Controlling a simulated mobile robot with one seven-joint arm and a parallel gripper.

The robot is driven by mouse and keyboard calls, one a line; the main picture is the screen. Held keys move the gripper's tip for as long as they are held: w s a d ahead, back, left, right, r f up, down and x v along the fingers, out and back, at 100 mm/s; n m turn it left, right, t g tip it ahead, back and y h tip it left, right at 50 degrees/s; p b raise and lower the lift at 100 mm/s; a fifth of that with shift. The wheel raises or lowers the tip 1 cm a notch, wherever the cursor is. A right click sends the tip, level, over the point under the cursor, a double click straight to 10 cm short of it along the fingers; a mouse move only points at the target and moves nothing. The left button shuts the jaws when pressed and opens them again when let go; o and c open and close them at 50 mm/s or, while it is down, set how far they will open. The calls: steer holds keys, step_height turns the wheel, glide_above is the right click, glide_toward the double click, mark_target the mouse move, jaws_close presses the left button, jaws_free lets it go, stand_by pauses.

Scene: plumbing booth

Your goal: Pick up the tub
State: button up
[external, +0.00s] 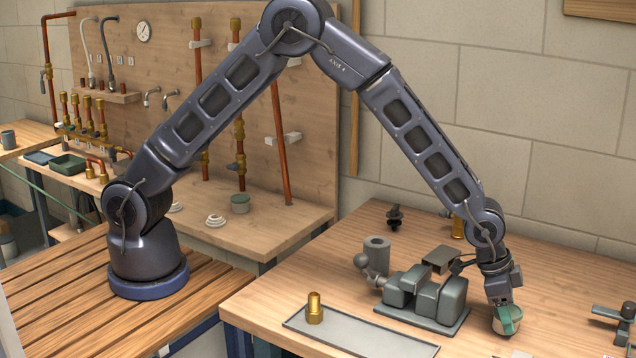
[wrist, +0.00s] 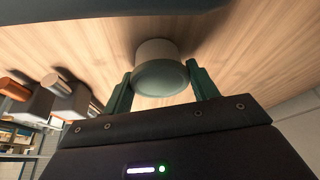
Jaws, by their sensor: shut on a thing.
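The tub (external: 506,328) is a small round pale container with a green top, at the right of the front workbench (external: 570,270). In the wrist view the tub (wrist: 160,72) sits between the two green fingers. My gripper (external: 504,312) points down from above and is shut on the tub. The fingers partly cover its side in the external view. I cannot tell whether its base touches the bench. In the wrist view my gripper (wrist: 160,84) has a finger on each side of it.
A grey-green vise (external: 428,295) stands just left of my gripper. A flat metal tray (external: 360,330) with a brass fitting (external: 314,308) lies further left. A dark clamp-like tool (external: 620,318) is at the right edge. The bench right of the tub is mostly clear.

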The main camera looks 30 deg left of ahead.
step_height(320, 180, up, 20)
stand_by(0.4)
